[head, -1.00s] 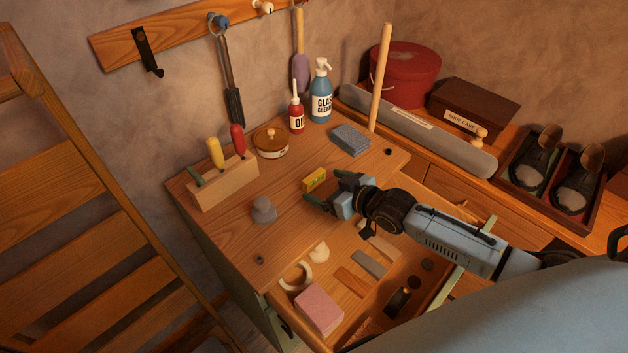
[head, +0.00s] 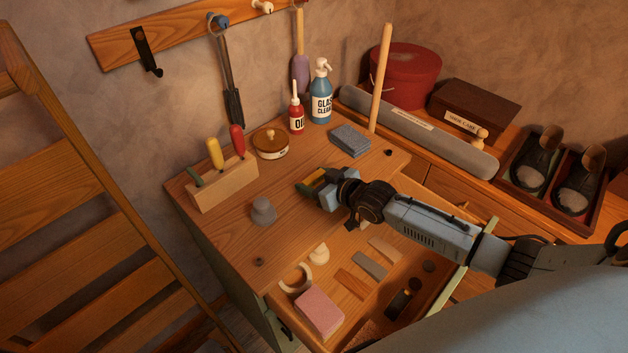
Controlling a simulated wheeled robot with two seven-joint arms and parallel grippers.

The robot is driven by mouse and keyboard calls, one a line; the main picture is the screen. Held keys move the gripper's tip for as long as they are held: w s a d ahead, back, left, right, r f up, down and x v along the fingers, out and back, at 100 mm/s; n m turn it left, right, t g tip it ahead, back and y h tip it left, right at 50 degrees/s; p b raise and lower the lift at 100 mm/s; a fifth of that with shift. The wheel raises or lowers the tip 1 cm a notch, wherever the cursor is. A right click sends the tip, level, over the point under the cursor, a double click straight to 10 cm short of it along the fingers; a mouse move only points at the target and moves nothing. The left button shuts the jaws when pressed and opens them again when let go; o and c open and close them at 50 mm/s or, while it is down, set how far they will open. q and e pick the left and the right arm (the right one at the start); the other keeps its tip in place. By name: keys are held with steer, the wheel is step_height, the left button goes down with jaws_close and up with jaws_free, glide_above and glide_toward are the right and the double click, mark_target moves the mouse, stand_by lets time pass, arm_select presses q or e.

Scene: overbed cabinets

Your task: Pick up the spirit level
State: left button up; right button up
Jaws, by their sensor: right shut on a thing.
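The small yellow spirit level (head: 314,180) is between the fingers of my right gripper (head: 314,187), above the wooden cabinet top (head: 285,215). My right gripper is shut on it, and the fingers hide much of the level. I cannot tell whether the level touches the top or is slightly raised. My left gripper is not in view.
A grey knob-like weight (head: 263,211), a tool block (head: 224,184), a round lidded pot (head: 271,143) and a grey cloth (head: 350,140) stand around the gripper. An upright wooden rod (head: 380,80) is behind. The open drawer (head: 335,310) in front holds several items.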

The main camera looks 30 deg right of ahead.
mark_target(313, 180)
steer(key=shift+c, duration=1)
step_height(313, 180, up, 10)
steer(key=shift+p, duration=0.8)
steer(key=shift+s+a, duration=0.2)
steer(key=shift+a, duration=0.2)
steer(key=s+a+r+m+h+b, duration=0.2)
steer(key=s+a+r+m+h, duration=0.1)
steer(key=s+r, duration=0.4)
steer(key=s+a+h, duration=0.1)
steer(key=s, duration=0.2)
steer(key=shift+s+a+m+t+b, duration=0.25)
steer(key=shift+m+t+b, duration=0.15)
steer(key=shift+f, duration=0.1)
